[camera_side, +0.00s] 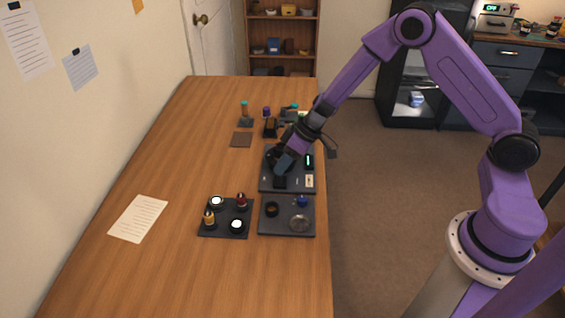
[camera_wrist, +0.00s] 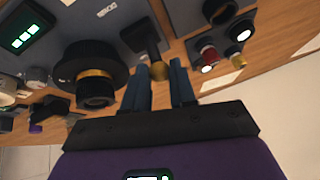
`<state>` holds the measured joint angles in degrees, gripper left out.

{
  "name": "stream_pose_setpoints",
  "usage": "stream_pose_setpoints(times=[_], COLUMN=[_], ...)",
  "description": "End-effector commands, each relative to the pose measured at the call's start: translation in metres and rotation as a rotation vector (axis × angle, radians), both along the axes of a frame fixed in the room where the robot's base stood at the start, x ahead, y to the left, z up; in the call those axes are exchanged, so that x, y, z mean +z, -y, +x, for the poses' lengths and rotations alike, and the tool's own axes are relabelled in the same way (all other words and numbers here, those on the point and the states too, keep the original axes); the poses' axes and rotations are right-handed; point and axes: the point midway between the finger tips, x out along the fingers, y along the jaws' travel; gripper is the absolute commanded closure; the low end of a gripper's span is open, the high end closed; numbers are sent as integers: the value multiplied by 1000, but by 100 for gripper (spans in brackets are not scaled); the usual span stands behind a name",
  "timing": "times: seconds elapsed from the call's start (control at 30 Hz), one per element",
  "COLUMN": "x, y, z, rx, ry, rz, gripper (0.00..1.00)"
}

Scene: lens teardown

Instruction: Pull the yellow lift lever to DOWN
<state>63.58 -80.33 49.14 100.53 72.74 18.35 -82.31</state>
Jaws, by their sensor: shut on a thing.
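In the wrist view the lift lever shows as a dark arm with a yellow-brass knob (camera_wrist: 159,71) at its end. My gripper (camera_wrist: 160,75) is shut on the lever, with one blue-grey finger on each side of the knob. In the side view my gripper (camera_side: 283,165) reaches down over the dark station plate (camera_side: 268,186), and the lever is hidden behind it. A black round unit with a gold ring (camera_wrist: 95,74) stands left of the lever in the wrist view. I cannot read the lever's position.
A lit green display (camera_side: 308,160) is on the plate's right; it also shows in the wrist view (camera_wrist: 25,38). A dark tray (camera_side: 207,232) with several small parts and a grey tray (camera_side: 287,230) lie in front. Small tools stand behind. The table's left is mostly clear.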

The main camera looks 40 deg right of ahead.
Motion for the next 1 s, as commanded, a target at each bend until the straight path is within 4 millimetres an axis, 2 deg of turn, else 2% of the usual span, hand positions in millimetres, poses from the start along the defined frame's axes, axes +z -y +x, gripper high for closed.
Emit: stream_pose_setpoints(times=[0.27, 0.3, 0.37, 0.77, 1.0], x=[1, 1, 1, 5, 33], y=[-3, -3, -2, 2, 14], z=[-1, -1, -1, -1, -10], rx=[6, 6, 6, 2, 1], ry=[0, 0, 0, 2, 4], rz=[3, 3, 3, 1, 1], gripper=[100, 65, 49, 49, 49])
